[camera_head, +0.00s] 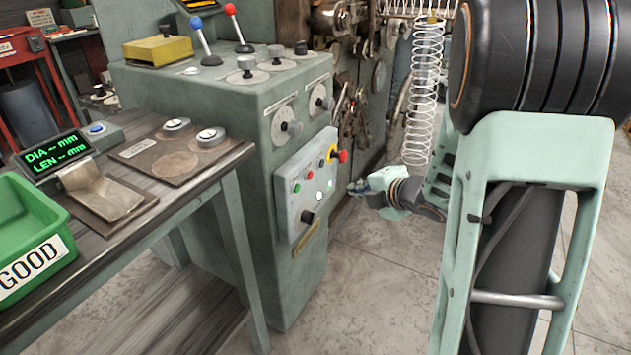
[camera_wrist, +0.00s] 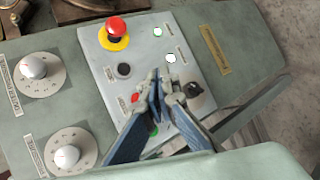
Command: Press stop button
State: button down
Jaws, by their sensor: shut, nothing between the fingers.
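The control panel (camera_head: 290,200) is a pale plate on the side of the green machine. A small red button (camera_head: 309,175) sits between a green button (camera_head: 297,187) and a black button (camera_head: 321,163); the red button also shows in the wrist view (camera_wrist: 135,97), left of my fingertips. A larger red mushroom button (camera_wrist: 116,27) on a yellow ring is at the panel's end. My gripper (camera_head: 361,187) is shut and empty, in front of the panel. In the wrist view my gripper (camera_wrist: 161,88) partly hides the green button. Contact with the panel cannot be made out.
A hanging spring (camera_head: 425,90) is near my arm. A table with a green GOOD bin (camera_head: 30,215) stands at left. Floor at right is clear.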

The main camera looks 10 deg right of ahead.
dwell(0.4)
jog(key=w+a+b, duration=0.1)
jog(key=w+a, duration=0.4)
jog(key=a, duration=0.2)
dwell(0.3)
jog(key=shift+w+a, duration=0.15)
dwell(1.2)
jog(key=shift+w+a+b, duration=0.2)
jog(key=shift+a+b, duration=0.05)
jog(key=shift+b, duration=0.05)
jog(key=shift+w+a, duration=0.25)
jog(key=shift+a, duration=0.1)
dwell(0.9)
jog(key=shift+s+d, duration=0.5)
jog(key=shift+d, duration=0.15)
jog(key=shift+d, duration=0.1)
jog(key=shift+s+d, duration=0.75)
jog(key=shift+d, duration=0.25)
jog(key=shift+s+d, duration=0.75)
jog(key=shift+d, duration=0.2)
